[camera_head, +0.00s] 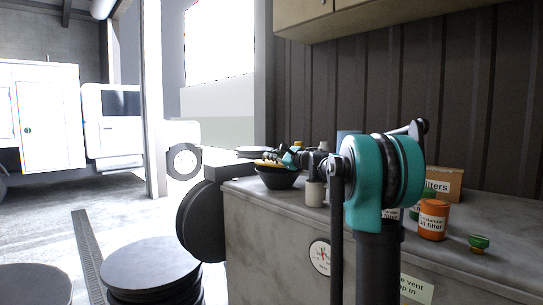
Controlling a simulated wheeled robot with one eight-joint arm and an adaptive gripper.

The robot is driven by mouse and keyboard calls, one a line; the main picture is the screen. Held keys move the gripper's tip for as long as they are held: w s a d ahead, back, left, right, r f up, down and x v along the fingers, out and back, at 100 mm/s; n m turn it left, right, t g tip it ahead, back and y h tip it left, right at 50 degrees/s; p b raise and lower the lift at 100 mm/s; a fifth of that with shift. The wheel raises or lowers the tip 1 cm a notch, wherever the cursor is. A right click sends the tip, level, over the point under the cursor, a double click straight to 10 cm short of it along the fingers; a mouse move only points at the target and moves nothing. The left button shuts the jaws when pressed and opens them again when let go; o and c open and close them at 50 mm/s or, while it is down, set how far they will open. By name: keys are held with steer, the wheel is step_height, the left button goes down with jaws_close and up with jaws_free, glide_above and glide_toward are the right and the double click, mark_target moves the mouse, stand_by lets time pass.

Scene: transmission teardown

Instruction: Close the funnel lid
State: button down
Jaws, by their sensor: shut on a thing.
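A black, bowl-shaped funnel (279,180) stands on the grey workbench, near its left end. My gripper (282,161) is small in the view, at the far end of my arm, just above the funnel's rim. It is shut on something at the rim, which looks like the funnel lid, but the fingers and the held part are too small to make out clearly. A thin yellow-orange piece shows at the rim beside the gripper. My teal and black arm hides part of the bench to the right of the funnel.
The grey workbench (270,220) has a pale cylinder (314,193) right of the funnel. An orange oil filter (433,222), a green cap (479,242) and a cardboard box (447,180) stand right of my arm. Black round drums (150,265) stand on the floor.

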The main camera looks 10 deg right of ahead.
steer(key=c, duration=1.9)
jaws_free()
steer(key=v, duration=1.2)
